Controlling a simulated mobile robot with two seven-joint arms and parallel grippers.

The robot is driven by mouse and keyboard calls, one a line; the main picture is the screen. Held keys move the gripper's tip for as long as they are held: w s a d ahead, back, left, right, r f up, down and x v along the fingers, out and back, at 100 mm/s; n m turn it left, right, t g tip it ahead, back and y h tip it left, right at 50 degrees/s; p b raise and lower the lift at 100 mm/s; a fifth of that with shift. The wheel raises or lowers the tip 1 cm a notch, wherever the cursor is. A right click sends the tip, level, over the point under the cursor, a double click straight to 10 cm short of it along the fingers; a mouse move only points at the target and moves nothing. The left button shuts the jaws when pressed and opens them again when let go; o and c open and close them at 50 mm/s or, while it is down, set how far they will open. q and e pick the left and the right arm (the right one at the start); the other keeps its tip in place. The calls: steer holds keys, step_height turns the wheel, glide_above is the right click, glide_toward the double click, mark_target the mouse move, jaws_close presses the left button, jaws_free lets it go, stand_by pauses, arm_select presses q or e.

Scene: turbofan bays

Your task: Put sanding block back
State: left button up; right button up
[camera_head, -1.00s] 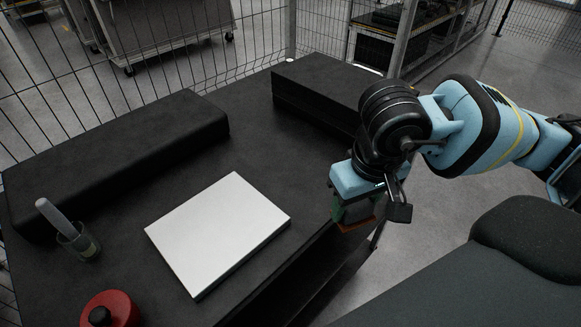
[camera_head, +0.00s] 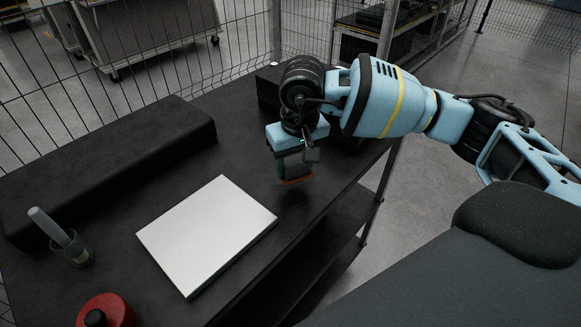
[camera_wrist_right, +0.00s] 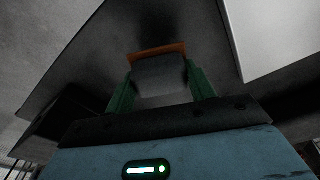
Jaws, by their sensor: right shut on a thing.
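The sanding block shows as a grey block with an orange-brown bottom face (camera_head: 297,180). My right gripper (camera_head: 291,166) is shut on it and holds it above the dark table, to the right of the white panel. In the right wrist view the grey block (camera_wrist_right: 160,76) sits between the two green fingers, with its orange-brown face (camera_wrist_right: 157,51) at the far end. The gap between the block and the table is hard to judge. My left gripper is not in view.
A white flat panel (camera_head: 207,236) lies on the dark table (camera_head: 225,150). A long black block (camera_head: 110,172) lies at the back left, and another (camera_head: 268,88) stands behind my right arm. A cup with a handled tool (camera_head: 74,252) and a red round object (camera_head: 106,311) are at left.

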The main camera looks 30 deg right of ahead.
mark_target(290, 169)
steer(key=shift+w+a, duration=0.1)
steer(key=shift+w, duration=0.5)
steer(key=shift+w, duration=0.2)
steer(key=shift+w+f, duration=0.15)
steer(key=shift+f, duration=0.15)
steer(key=shift+f+p, duration=0.3)
steer(key=shift+f, duration=1.25)
steer(key=shift+f, duration=0.15)
steer(key=o, duration=1)
steer(key=shift+c, duration=0.2)
